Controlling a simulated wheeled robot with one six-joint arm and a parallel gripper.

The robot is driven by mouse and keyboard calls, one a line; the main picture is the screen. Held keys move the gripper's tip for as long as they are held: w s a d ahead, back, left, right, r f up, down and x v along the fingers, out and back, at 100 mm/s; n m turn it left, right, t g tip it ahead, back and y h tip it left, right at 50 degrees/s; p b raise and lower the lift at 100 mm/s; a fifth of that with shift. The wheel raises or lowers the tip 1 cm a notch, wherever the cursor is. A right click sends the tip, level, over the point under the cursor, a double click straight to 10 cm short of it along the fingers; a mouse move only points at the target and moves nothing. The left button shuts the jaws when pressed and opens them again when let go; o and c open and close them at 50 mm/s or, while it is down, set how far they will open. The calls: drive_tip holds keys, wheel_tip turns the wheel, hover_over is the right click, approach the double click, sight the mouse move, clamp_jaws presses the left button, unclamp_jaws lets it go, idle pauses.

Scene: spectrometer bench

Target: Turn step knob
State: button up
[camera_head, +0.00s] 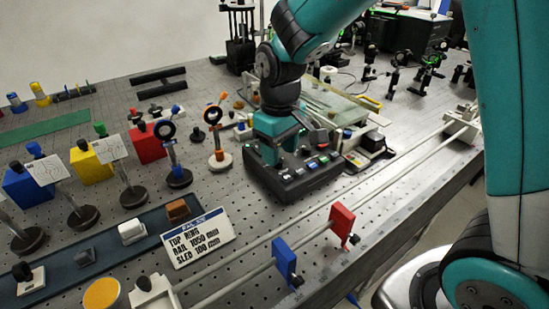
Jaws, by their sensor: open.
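A black control box (296,183) with a row of small coloured buttons stands on the perforated bench, near the middle of the view. My teal gripper (282,153) points down at the back left part of this box. Its jaws are open, low over or against the box top; I cannot tell whether they touch it. The step knob cannot be made out; the gripper covers part of the box top where a knob could be.
A red plate (341,224) and a blue plate (285,261) stand on the twin rails along the front edge. A white label card (198,238) lies at the front left. Coloured blocks, cards and round-based posts fill the left side. A black-and-white device (366,148) sits right of the box.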

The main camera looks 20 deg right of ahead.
drive_tip(key=shift+f, duration=1.15)
clamp_jaws()
drive_tip(key=c, duration=0.9)
unclamp_jaws()
drive_tip(key=shift+a, duration=0.5)
drive_tip(key=shift+d, duration=0.25)
clamp_jaws()
drive_tip(key=shift+d, duration=0.1)
drive_tip(key=shift+s+d+f, duration=0.1)
drive_tip(key=shift+s, duration=0.05)
